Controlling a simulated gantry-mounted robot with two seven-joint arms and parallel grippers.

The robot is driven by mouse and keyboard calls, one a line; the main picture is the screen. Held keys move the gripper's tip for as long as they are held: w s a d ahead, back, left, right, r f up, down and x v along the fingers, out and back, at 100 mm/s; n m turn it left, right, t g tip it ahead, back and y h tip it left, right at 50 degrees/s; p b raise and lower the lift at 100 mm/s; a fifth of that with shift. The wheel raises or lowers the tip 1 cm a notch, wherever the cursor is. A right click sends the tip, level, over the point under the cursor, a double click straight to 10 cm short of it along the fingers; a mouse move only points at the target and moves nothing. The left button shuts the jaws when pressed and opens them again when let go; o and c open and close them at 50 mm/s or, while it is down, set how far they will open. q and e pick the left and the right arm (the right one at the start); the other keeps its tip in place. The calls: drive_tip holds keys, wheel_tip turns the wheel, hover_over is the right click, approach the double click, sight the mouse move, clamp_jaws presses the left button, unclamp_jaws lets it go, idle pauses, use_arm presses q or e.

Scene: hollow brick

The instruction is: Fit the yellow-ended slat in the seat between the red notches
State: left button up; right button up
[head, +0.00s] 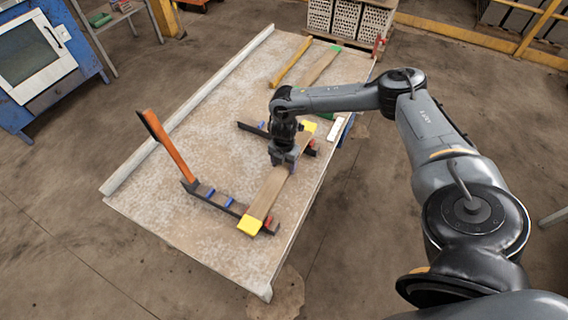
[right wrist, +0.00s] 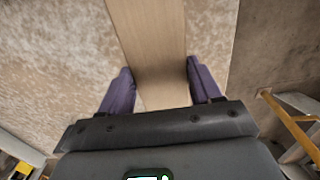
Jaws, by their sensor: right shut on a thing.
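The yellow-ended slat is a tan wooden board (head: 266,192) with a near yellow end (head: 249,225) and a far yellow end (head: 309,127). It lies across the near black rail (head: 226,204) and the far black rail (head: 252,130). Red notch pieces show on the near rail (head: 268,222) and the far rail (head: 313,144), beside the slat. I cannot tell whether it is seated or just above. My right gripper (head: 283,163) is shut on the slat's middle; in the right wrist view its purple fingers (right wrist: 158,88) flank the board (right wrist: 148,40). My left gripper is not in view.
Blue notch pieces (head: 210,193) sit farther left on the near rail. An orange bar (head: 168,146) slants up at that rail's left end. A yellow bar (head: 290,62) and a green-ended slat (head: 320,65) lie at the table's far end.

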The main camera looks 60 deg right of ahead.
idle(0.4)
drive_tip(key=shift+p, duration=0.45)
drive_tip(key=shift+f, duration=0.3)
idle(0.5)
drive_tip(key=shift+f+b, duration=0.55)
drive_tip(key=shift+f, duration=0.35)
drive_tip(key=o, duration=1.1)
drive_tip(key=shift+o, duration=1.4)
